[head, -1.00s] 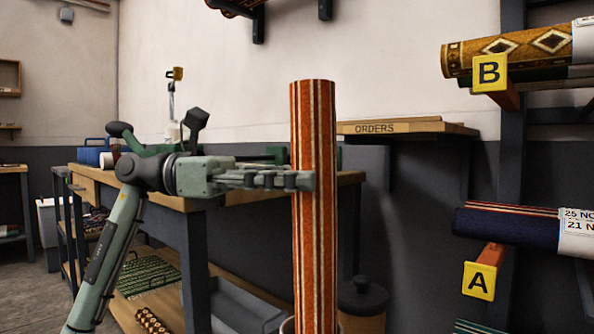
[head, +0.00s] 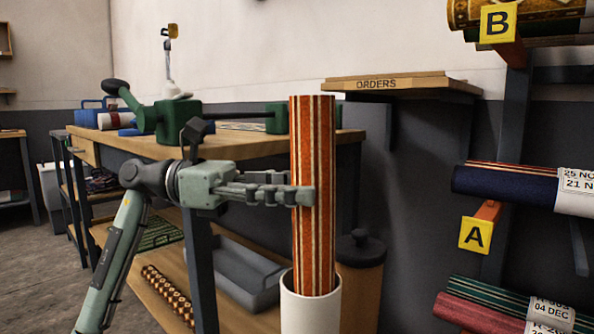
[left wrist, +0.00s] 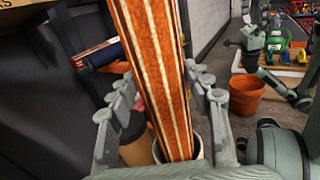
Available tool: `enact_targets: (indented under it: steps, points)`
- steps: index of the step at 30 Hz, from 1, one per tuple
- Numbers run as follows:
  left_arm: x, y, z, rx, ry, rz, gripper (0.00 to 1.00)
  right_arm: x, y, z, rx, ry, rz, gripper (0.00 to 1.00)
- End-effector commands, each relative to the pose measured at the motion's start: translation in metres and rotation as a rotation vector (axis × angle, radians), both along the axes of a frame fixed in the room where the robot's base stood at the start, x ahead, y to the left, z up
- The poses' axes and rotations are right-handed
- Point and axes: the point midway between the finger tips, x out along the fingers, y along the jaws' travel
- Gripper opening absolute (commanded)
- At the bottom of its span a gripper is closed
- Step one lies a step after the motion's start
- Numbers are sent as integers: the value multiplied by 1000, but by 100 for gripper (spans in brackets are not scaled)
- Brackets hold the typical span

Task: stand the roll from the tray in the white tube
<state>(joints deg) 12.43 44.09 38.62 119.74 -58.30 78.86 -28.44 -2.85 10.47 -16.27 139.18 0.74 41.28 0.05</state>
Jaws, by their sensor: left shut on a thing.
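The orange striped roll (head: 313,220) stands upright in the head view with its lower end inside the mouth of the white tube (head: 310,310). My left gripper (head: 305,196) is shut on the roll above the tube's rim. In the left wrist view the roll (left wrist: 158,70) runs between the fingers of my left gripper (left wrist: 160,105) down to the white tube's rim (left wrist: 200,152). The roll's bottom end is hidden inside the tube. The tray (head: 240,278) on the bench's lower shelf looks empty where I can see it. My right gripper is not in view.
A workbench (head: 250,147) stands behind my left arm. A dark-lidded bin (head: 361,255) is just right of the tube. Racked rolls with signs A (head: 476,235) and B (head: 497,23) are at the right. A terracotta pot (left wrist: 246,95) shows in the wrist view.

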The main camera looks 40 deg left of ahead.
Motion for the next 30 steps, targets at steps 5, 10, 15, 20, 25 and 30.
enact_targets:
  steps: [5, 10, 15, 20, 25, 30]
  points:
    - [0, 0, -13, -3, -1, 1, 1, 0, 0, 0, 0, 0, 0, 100]
    - [0, 0, -26, -2, -1, 1, 1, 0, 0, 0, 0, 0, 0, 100]
    - [0, 0, -39, -3, -1, 1, 1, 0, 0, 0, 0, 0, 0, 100]
    - [0, 0, -52, -3, -1, 1, 1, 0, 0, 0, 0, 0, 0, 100]
    - [0, 0, -65, -3, -1, 0, 1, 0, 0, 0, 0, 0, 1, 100]
    - [0, 0, -75, -1, -2, 1, 1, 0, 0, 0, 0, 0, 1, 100]
